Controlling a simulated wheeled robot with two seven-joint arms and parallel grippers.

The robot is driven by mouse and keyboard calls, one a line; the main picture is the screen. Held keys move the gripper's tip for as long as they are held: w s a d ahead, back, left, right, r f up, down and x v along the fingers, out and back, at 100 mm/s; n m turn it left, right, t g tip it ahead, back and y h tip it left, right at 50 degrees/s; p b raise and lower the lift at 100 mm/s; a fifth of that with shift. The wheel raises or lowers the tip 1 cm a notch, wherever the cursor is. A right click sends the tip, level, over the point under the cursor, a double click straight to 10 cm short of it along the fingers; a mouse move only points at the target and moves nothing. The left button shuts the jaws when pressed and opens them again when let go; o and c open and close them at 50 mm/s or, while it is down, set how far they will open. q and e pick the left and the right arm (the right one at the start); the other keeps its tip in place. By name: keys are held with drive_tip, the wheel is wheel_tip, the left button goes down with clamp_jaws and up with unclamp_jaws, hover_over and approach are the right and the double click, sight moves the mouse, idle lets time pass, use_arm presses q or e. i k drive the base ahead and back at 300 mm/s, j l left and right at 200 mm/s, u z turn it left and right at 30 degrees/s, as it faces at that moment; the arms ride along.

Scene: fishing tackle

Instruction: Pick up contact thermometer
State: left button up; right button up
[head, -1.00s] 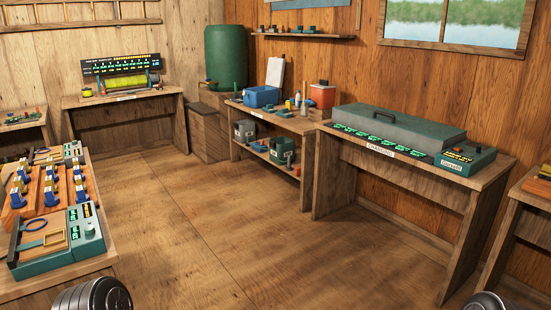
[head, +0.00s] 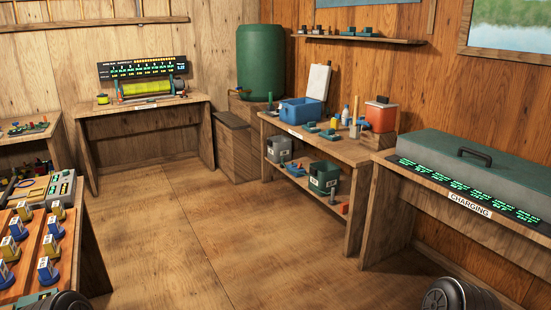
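I cannot make out a contact thermometer for certain. Several small items stand on the middle workbench (head: 352,152), among them a blue bin (head: 301,111), an orange-red container (head: 381,115), small green pieces (head: 312,127) and upright bottle-like items (head: 345,115). They are too small to tell whether one is the thermometer. Neither of my grippers is in view. Only dark, ribbed rounded parts of my arms show at the bottom left and bottom right edges.
A bench with a long green case (head: 480,168) and a "CHARGING" label stands at right. A bench with a yellow spool (head: 147,88) stands at back left. A wooden rack (head: 62,262) holds blue-and-yellow items at left. The green barrel (head: 262,62) stands in the corner. Floor (head: 215,235) between is clear.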

sight(335, 123)
drive_tip(key=i, duration=2.8)
drive_tip(key=i+j+z, duration=0.1)
drive_tip(key=i+z, duration=0.3)
drive_tip(key=i, duration=0.15)
drive_tip(key=i+j+z, duration=0.25)
drive_tip(key=i+z, duration=0.15)
drive_tip(key=i+j+z, duration=0.85)
drive_tip(key=j+z, duration=0.2)
drive_tip(key=i+j+z, duration=0.2)
drive_tip(key=j+z, duration=0.2)
drive_tip(key=i+j+z, duration=0.1)
drive_tip(key=j+z, duration=0.25)
drive_tip(key=j, duration=0.2)
drive_tip(key=j+z, duration=0.35)
drive_tip(key=j, duration=0.15)
drive_tip(key=j+z, duration=0.35)
drive_tip(key=j, duration=0.2)
drive_tip(key=k+j+z, duration=0.2)
drive_tip(key=j, duration=0.45)
drive_tip(key=i, duration=0.1)
